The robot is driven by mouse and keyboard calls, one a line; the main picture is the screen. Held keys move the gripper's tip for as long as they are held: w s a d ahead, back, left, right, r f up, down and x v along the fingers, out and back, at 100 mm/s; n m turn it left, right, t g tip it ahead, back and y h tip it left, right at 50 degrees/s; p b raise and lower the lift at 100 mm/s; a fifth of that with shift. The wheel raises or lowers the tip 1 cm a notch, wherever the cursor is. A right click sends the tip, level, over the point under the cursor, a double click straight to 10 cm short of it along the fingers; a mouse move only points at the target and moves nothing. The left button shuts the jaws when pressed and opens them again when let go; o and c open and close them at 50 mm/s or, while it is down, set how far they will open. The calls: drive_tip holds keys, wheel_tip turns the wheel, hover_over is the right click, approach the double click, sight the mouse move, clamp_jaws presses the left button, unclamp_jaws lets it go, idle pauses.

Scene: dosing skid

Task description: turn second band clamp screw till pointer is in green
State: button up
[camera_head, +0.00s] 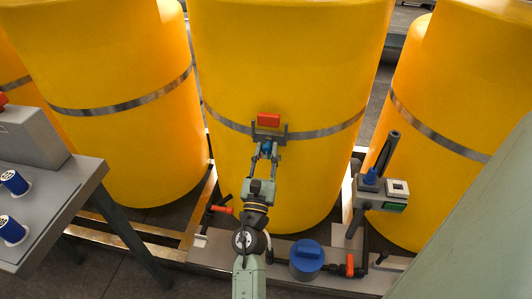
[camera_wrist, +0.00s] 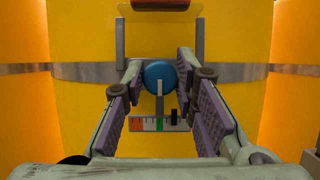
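A metal band clamp (camera_head: 340,126) runs around the middle yellow drum (camera_head: 290,60). At its front is a round blue screw knob (camera_wrist: 160,75), also visible in the head view (camera_head: 267,147). My gripper (camera_wrist: 160,72) has one fingertip close at each side of the knob; I cannot tell whether they touch it. Below the knob is a small scale (camera_wrist: 148,125) with orange-red, white and green fields. A grey upright piece (camera_wrist: 160,101) reaches down to the green part, and a dark bar (camera_wrist: 174,118) stands to its right. I cannot tell for sure which is the pointer.
A red block (camera_head: 268,120) sits above the clamp between grey bracket sides. Other banded drums stand left (camera_head: 110,90) and right (camera_head: 440,120). A blue-capped fitting (camera_head: 307,257) and a grey device (camera_head: 382,194) are at right. A grey table (camera_head: 60,215) is at left.

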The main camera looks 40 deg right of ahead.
clamp_jaws()
drive_tip(key=shift+m, duration=0.3)
drive_tip(key=m, duration=0.2)
drive_tip(key=m+g+h, duration=0.1)
drive_tip(key=shift+w+a+m+g, duration=0.1)
drive_tip(key=shift+m+g, duration=0.2)
drive_tip(key=shift+m, duration=0.1)
drive_tip(key=m+g, duration=0.1)
drive_tip(key=m, duration=0.2)
drive_tip(key=m+g+h, duration=0.1)
drive_tip(key=m+g, duration=0.1)
drive_tip(key=m, duration=0.1)
drive_tip(key=shift+r, duration=0.1)
drive_tip(key=m+g, duration=0.1)
drive_tip(key=m, duration=0.2)
drive_tip(key=m+g, duration=0.2)
drive_tip(key=m, duration=0.2)
drive_tip(key=shift+r, duration=0.1)
drive_tip(key=m+y, duration=0.1)
drive_tip(key=m, duration=0.1)
drive_tip(key=m+g+p, duration=0.1)
drive_tip(key=m, duration=0.1)
drive_tip(key=shift+m+y, duration=0.4)
